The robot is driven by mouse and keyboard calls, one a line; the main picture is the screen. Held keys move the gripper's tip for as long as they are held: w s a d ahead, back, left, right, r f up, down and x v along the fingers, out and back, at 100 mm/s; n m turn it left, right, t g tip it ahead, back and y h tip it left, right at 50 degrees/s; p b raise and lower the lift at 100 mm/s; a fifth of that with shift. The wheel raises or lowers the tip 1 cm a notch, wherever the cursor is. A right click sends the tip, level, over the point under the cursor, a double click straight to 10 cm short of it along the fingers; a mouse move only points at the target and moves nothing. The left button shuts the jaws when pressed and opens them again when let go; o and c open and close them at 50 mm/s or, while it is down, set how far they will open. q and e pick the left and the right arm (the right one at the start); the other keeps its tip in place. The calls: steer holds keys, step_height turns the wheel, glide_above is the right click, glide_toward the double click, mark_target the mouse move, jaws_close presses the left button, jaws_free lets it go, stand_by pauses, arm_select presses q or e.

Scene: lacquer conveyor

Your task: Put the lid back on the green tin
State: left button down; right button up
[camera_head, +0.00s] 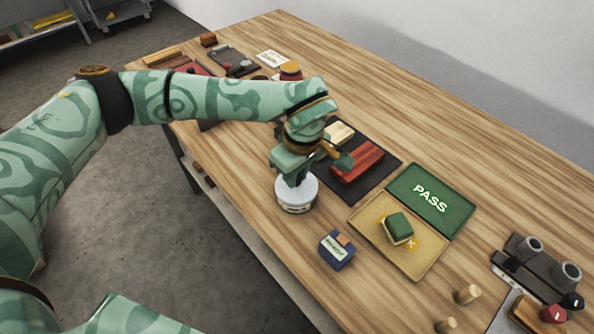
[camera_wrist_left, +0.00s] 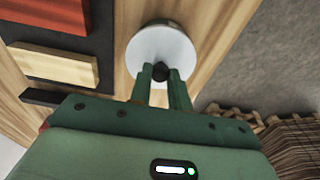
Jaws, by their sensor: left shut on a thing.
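A round white lid (camera_wrist_left: 163,50) with a small black knob (camera_wrist_left: 159,73) shows in the left wrist view. My left gripper (camera_wrist_left: 160,76) is shut on that knob, one finger on each side. In the head view my left gripper (camera_head: 293,181) points down over the white top of a round pot (camera_head: 296,206) with a pale, labelled side. The lid looks level and at the pot's top; whether it is fully seated I cannot tell. A small green box-like thing (camera_head: 399,226) with a gold edge sits on the tan tray; I cannot tell whether it is the green tin.
A blue labelled box (camera_head: 337,250) stands near the front edge. A green PASS panel (camera_head: 431,198) adjoins the tan tray (camera_head: 420,266). A dark mat (camera_head: 379,182) holds a red block (camera_head: 357,162). Wooden pegs (camera_head: 467,294) and a dark rack (camera_head: 512,272) stand at right.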

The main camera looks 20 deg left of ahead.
stand_by(0.6)
stand_by(0.3)
arm_select(q)
steer(key=c, duration=0.7)
jaws_free()
steer(key=shift+c, duration=0.2)
steer(key=shift+r+p, duration=0.1)
steer(key=shift+p, duration=0.25)
steer(key=shift+r+p, duration=2.65)
steer(key=shift+r, duration=0.8)
steer(key=shift+f, duration=0.1)
steer(key=shift+c, duration=0.4)
jaws_close()
